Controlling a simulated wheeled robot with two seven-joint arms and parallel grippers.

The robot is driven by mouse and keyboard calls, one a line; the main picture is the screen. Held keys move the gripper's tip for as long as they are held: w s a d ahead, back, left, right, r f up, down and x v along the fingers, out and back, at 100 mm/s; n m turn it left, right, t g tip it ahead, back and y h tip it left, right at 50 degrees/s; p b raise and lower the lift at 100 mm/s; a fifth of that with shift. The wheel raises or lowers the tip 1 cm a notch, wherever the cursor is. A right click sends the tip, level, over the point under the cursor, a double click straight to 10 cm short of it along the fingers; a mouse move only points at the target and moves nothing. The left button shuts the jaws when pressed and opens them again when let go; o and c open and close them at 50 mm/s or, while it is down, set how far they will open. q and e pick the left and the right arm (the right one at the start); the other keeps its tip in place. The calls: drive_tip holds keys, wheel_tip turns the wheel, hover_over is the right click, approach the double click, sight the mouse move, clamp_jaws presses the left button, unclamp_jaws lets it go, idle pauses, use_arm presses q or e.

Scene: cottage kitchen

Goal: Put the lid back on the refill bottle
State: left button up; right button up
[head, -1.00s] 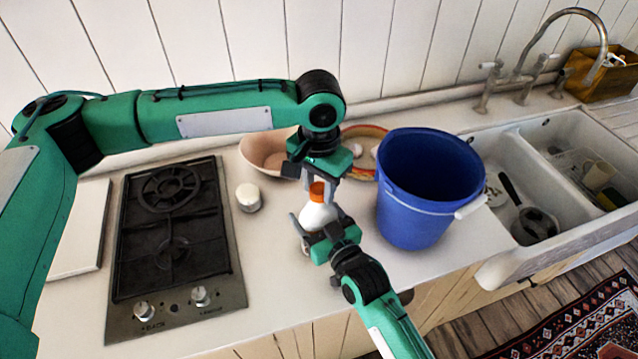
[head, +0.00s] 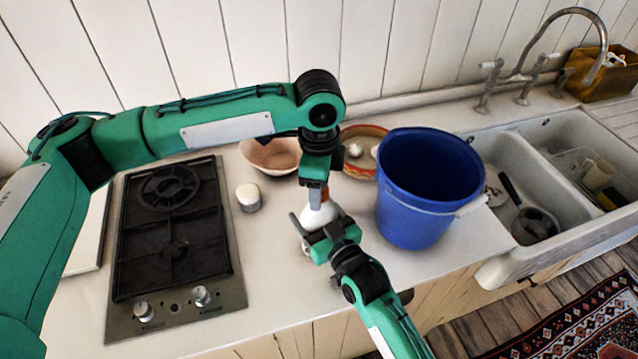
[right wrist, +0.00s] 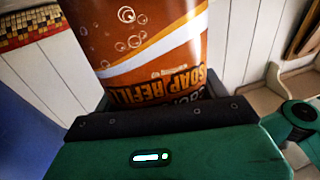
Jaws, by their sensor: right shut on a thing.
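The refill bottle (head: 314,216) stands on the counter in the head view, its white shoulder showing above my right gripper (head: 316,240). My right gripper is shut on its body. In the right wrist view the bottle (right wrist: 140,50) fills the middle, with an orange and white label, bubbles and upside-down "SOAP REFILL" lettering. I cannot tell whether the lid is seated.
A blue bucket (head: 412,215) stands close on the right. A pink bowl (head: 272,156) and a patterned bowl (head: 362,134) are behind. A white jar (head: 248,197) and the gas hob (head: 172,240) are left. The sink (head: 570,135) is far right.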

use_arm(q)
drive_tip(key=shift+r, duration=2.3)
drive_tip(key=shift+c, duration=0.5)
drive_tip(key=n, duration=0.1)
drive_tip(key=r+n, duration=0.1)
drive_tip(key=n, duration=0.3)
drive_tip(key=shift+r, duration=0.4)
drive_tip(key=n, duration=0.1)
drive_tip(key=r+n, duration=0.1)
drive_tip(key=n, duration=0.3)
drive_tip(key=shift+r, duration=0.3)
drive_tip(key=shift+f, duration=4)
